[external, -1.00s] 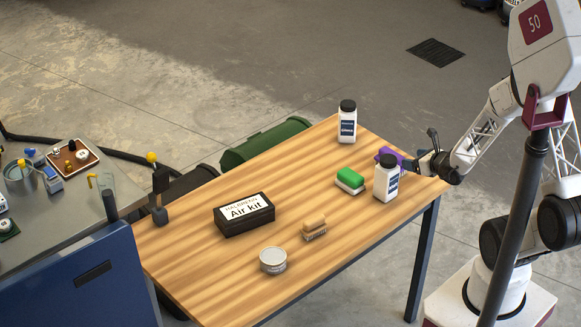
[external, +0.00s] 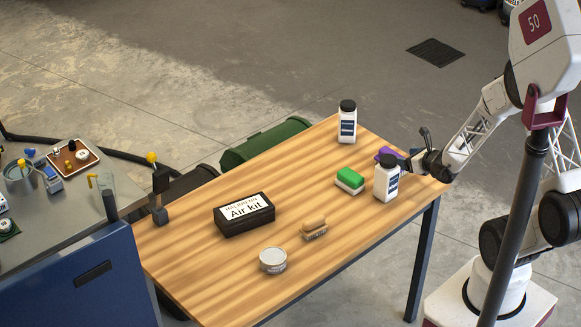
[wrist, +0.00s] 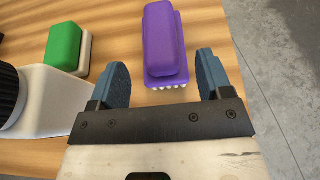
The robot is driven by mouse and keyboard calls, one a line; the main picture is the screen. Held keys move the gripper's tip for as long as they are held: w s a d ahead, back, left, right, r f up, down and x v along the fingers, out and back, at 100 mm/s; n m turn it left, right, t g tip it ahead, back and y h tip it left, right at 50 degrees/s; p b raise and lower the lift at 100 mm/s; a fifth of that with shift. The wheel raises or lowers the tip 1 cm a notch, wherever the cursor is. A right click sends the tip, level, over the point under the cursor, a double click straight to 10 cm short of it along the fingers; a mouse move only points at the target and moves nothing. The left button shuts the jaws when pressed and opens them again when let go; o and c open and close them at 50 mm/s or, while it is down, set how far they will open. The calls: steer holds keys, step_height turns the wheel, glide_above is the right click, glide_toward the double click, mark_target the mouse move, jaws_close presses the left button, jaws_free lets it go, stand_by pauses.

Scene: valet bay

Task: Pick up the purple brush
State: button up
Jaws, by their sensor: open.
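The purple brush (wrist: 165,40) lies on the wooden table in the wrist view, purple back up with white bristles showing at its near edge. In the external view the purple brush (external: 386,153) is partly hidden behind a white bottle. My gripper (wrist: 170,75) is open, its two blue fingers pointing at the brush's near end. The brush lies just beyond and between the lines of the fingertips, and nothing is held. In the external view my gripper (external: 409,163) is at the table's right end beside the brush, its fingers partly hidden by the bottle.
A white bottle with a black cap (external: 386,180) stands close by my gripper; a green-and-white brush or sponge (external: 349,180) lies left of it. Another bottle (external: 347,124), an Air kit box (external: 244,214), a tan brush (external: 313,230) and a tin (external: 272,260) are farther off.

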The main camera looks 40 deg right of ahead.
steer(key=shift+x, duration=2.25)
steer(key=shift+r, duration=0.1)
steer(key=c, duration=1.1)
steer(key=shift+o, duration=0.2)
step_height(320, 180, up, 10)
